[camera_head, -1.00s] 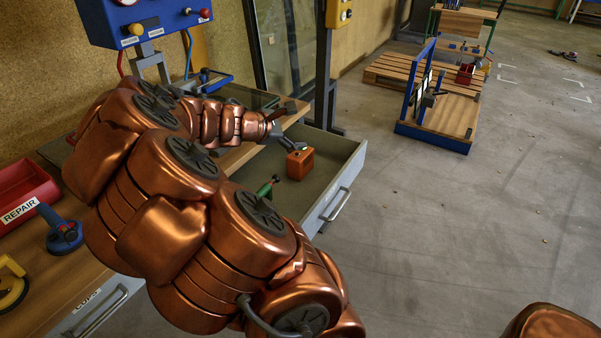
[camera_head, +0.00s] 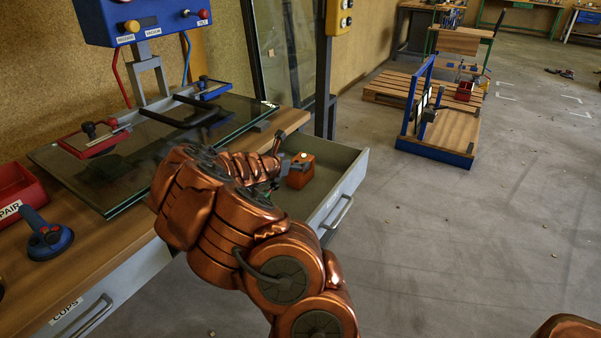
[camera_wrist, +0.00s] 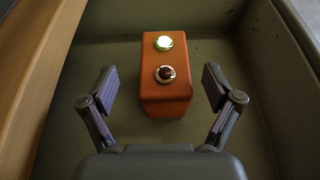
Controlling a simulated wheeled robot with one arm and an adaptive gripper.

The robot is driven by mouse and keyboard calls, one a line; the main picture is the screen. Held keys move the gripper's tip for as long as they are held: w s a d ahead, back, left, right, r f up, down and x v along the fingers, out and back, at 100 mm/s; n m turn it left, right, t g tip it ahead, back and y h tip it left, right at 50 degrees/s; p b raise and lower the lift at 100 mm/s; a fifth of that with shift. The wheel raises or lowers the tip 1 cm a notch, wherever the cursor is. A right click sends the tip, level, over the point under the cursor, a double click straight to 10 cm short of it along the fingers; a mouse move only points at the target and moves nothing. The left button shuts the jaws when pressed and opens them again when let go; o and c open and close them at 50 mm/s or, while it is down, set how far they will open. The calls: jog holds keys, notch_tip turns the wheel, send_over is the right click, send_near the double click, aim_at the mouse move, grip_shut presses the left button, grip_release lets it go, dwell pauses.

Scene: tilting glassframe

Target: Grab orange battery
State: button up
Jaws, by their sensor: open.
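The orange battery (camera_head: 301,172) is a small box standing in the open drawer (camera_head: 345,190). In the wrist view the battery (camera_wrist: 166,88) shows two round terminals on top, one lit green and one dark red. My gripper (camera_wrist: 163,88) is open, with one finger to the left and one to the right of the battery's near end. Clear gaps show between the fingers and its sides. In the head view my gripper (camera_head: 290,163) is beside the battery and partly hidden behind my wrist.
A glass sheet with a red and a blue clamp lies on the wooden workbench (camera_head: 105,245). A red bin (camera_head: 28,187) and a blue suction cup (camera_head: 48,238) are at the left. Drawer walls surround the battery, with bare floor around it.

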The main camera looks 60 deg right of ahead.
aim_at(300, 160)
jog(key=shift+s+b+x, duration=0.15)
jog(key=shift+x, duration=0.95)
jog(key=shift+s+b+x, duration=0.1)
jog(key=shift+b+x, duration=0.05)
jog(key=shift+x, duration=0.95)
jog(key=shift+d+f, duration=0.15)
jog(key=shift+d, duration=0.35)
grip_shut()
